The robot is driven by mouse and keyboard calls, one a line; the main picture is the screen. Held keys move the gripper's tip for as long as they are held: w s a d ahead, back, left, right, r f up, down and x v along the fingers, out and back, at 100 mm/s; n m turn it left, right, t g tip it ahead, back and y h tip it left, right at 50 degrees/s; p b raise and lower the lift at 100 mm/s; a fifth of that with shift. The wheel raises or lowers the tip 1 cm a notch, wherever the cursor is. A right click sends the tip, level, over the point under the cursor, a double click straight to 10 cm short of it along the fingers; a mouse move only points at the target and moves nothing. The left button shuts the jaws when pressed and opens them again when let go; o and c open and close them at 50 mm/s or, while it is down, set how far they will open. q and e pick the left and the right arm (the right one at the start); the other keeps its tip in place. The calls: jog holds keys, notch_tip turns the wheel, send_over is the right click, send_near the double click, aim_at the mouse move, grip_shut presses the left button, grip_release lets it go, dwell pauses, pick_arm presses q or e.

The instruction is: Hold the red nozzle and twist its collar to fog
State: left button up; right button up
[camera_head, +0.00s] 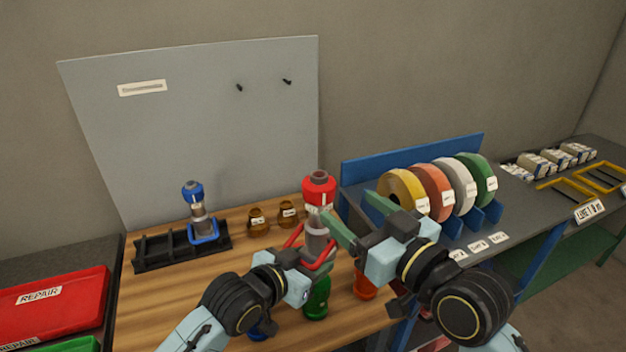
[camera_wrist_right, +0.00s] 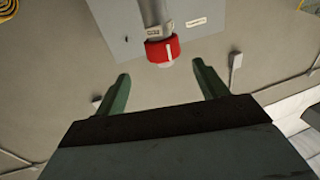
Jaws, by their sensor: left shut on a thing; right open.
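The red nozzle has a red collar (camera_head: 319,188) on top and a grey body (camera_head: 316,240) below it, and stands upright above the wooden bench. My left gripper (camera_head: 318,252), with red fingers, is shut on the nozzle's grey body. My right gripper (camera_head: 345,222), with green fingers, is open beside the nozzle, to its right and near the collar. In the right wrist view the red collar (camera_wrist_right: 162,50) shows a white mark and lies ahead of the open fingertips (camera_wrist_right: 160,85), apart from them. Part of the body is hidden by my left gripper.
A blue nozzle (camera_head: 194,203) stands in a black rack (camera_head: 155,252) at the left. Two amber fittings (camera_head: 288,212) sit behind. Green (camera_head: 318,300) and orange (camera_head: 364,286) items stand below the arms.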

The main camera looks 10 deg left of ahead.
aim_at(313, 181)
jog(key=x, duration=1.1)
jog(key=shift+s+a, duration=0.15)
jog(key=shift+a, duration=0.15)
jog(key=c, duration=1)
